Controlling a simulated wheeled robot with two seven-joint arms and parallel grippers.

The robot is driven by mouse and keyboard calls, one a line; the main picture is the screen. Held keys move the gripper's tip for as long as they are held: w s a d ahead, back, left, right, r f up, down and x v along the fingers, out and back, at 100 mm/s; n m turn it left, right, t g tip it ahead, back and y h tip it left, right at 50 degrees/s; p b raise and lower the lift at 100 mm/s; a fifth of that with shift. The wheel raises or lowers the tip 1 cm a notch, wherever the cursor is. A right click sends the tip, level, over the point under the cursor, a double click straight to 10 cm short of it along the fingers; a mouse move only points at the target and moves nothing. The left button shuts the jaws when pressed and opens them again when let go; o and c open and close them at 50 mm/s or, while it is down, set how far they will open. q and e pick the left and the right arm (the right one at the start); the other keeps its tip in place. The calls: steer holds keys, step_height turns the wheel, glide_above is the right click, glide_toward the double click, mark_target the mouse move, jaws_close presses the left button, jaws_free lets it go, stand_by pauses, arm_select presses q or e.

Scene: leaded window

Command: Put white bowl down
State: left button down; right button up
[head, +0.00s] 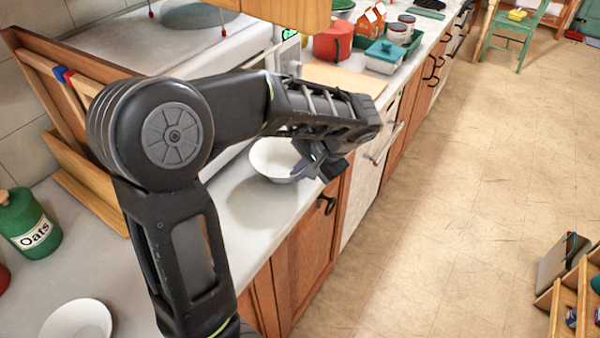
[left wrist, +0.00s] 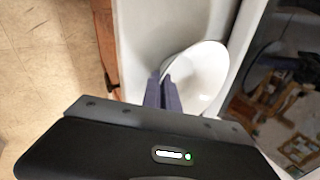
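The white bowl (head: 270,157) is over the counter beside the stove, near the counter's front edge. My left gripper (head: 308,167) is at the bowl's right rim. In the left wrist view, the two fingers (left wrist: 162,92) are close together at the rim of the white bowl (left wrist: 205,72), shut on it. A dark shadow lies on the counter to the lower left of the bowl. I cannot tell for certain whether its base touches the counter. The bowl looks empty. My right gripper is not in view.
The counter (head: 245,215) in front of the bowl is bare. A white dish (head: 78,320) and a green oats canister (head: 28,223) stand at the lower left. A red pot (head: 333,42) and teal container (head: 384,56) stand farther back. The floor (head: 470,180) is open.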

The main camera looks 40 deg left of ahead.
arm_select(q)
steer(key=shift+f, duration=0.4)
steer(key=shift+f, duration=0.15)
steer(key=c, duration=1.6)
jaws_free()
steer(key=shift+c, duration=0.2)
